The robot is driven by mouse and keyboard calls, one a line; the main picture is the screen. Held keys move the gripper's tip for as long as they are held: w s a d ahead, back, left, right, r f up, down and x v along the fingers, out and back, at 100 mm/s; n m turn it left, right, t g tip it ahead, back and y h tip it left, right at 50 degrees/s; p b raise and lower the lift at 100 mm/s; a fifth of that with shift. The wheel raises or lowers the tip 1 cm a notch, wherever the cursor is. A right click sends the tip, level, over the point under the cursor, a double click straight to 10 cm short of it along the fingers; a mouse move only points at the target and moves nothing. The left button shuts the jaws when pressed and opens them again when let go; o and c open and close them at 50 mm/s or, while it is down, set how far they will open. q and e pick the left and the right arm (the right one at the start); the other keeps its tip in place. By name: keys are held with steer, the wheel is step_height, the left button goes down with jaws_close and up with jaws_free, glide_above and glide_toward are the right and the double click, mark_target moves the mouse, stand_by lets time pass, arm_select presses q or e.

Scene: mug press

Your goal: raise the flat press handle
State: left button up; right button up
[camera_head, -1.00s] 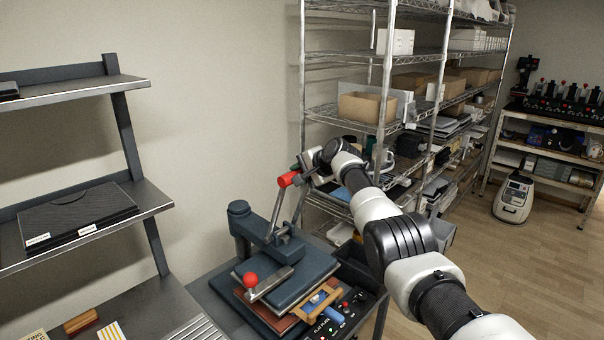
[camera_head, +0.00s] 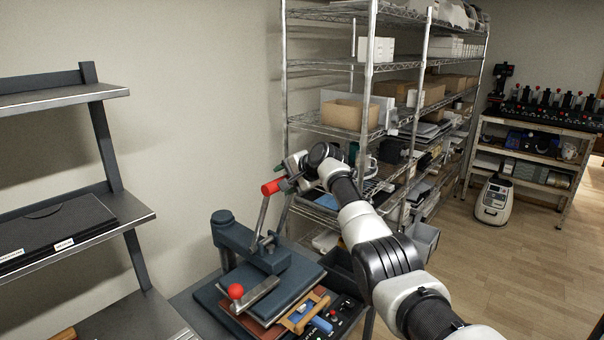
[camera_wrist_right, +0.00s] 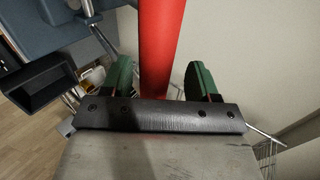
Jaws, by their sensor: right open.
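The flat press (camera_head: 283,283) stands low in the middle of the head view, with a dark blue-grey upper plate. Its lever rises steeply from the press to the red handle grip (camera_head: 271,187). My right gripper (camera_head: 288,180) is at this grip. In the right wrist view the red grip (camera_wrist_right: 162,45) runs between the green-padded fingers of my right gripper (camera_wrist_right: 160,82). The fingers are open, with visible gaps on both sides of the grip. My left gripper is not in view.
A red ball knob (camera_head: 235,291) sticks up at the press's front. A control panel (camera_head: 343,313) lies beside it. A wire shelf rack (camera_head: 366,95) with boxes stands close behind my right arm. A dark shelf (camera_head: 75,235) is at the left. Floor at right is open.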

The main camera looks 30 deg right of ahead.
steer(key=b+v, duration=0.3)
steer(key=v, duration=0.5)
steer(key=shift+s+r, duration=0.2)
steer(key=shift+r, duration=0.05)
steer(key=shift+f, duration=0.1)
